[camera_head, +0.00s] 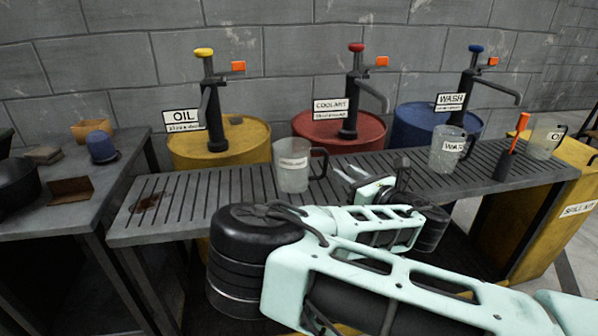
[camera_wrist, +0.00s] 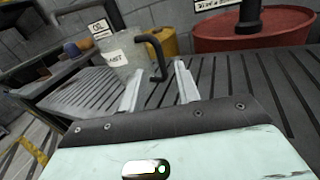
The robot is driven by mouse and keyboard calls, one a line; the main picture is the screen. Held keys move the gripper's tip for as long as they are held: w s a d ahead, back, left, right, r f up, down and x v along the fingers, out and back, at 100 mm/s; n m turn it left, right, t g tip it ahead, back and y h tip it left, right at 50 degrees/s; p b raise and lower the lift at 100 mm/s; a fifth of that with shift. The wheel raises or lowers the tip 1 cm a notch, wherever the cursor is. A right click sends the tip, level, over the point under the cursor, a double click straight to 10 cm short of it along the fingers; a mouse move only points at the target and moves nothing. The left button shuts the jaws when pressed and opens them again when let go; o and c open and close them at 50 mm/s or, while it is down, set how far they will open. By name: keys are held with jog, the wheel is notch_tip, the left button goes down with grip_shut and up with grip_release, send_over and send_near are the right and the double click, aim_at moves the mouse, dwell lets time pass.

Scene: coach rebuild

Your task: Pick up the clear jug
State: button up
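A clear jug (camera_head: 291,178) with a white label and a dark handle (camera_head: 321,163) stands upright on the slatted bench, left of my gripper (camera_head: 346,178). My gripper is low over the bench, its two pale fingers apart with nothing between them. In the wrist view, the jug (camera_wrist: 122,52) stands beyond the left finger. Its handle (camera_wrist: 155,58) shows between the fingertips of my gripper (camera_wrist: 158,86), seemingly just ahead of them. Two other see-through jugs stand to the right: one labelled WASH (camera_head: 446,158) and one (camera_head: 541,141) with a partly visible label at the far end.
Yellow (camera_head: 220,150), red (camera_head: 335,137) and blue (camera_head: 415,127) drums with pumps stand behind the slatted bench (camera_head: 225,200). An orange-handled tool (camera_head: 513,146) stands near the right-hand jugs. A side table (camera_head: 40,215) at left holds small items. The bench left of the near jug is mostly clear.

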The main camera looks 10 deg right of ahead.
aim_at(326, 159)
jog(key=x, duration=0.8)
jog(key=shift+w+a+b, duration=0.15)
jog(key=shift+w+b, duration=0.15)
jog(key=shift+c, duration=0.2)
jog(key=shift+r, duration=0.1)
grip_shut()
